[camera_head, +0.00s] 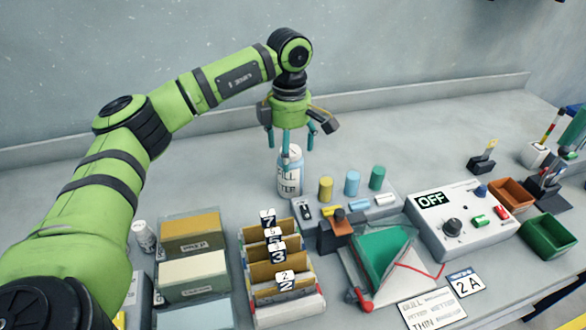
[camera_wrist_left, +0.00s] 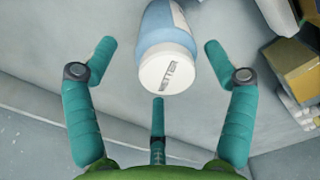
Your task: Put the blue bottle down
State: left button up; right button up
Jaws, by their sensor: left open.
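The blue bottle (camera_head: 290,181), pale blue with a white cap and a printed white label, stands upright on the grey bench behind the block with coloured cylinders. My left gripper (camera_head: 291,143) is above it, pointing down, with its teal fingers spread around the level of the cap. In the left wrist view the bottle (camera_wrist_left: 167,47) shows cap-first between the open fingers, with clear gaps to the fingers on both sides. Its lower part is cut off at the top of that view. My right gripper is in neither view.
A block with yellow, blue and green cylinders (camera_head: 352,183) stands just right of the bottle. Numbered card racks (camera_head: 283,310) are in front. A control box (camera_head: 470,240) reading OFF and orange and green bins are at right. Bench left of the bottle is clear.

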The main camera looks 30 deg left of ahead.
aim_at(290, 184)
pick_arm(q)
jog(key=shift+s+f, duration=0.15)
jog(key=shift+f, duration=0.2)
jog(key=f, duration=0.1)
jog(key=f+p, duration=0.1)
jog(key=f, duration=0.1)
jog(key=f+p, duration=0.1)
jog(key=shift+s+d+f, duration=0.15)
jog(key=shift+s+d, duration=0.05)
jog(key=shift+d, duration=0.15)
jog(key=shift+w+f, duration=0.1)
jog(key=shift+f, duration=0.25)
jog(key=shift+r, duration=0.1)
jog(key=c, duration=1.7)
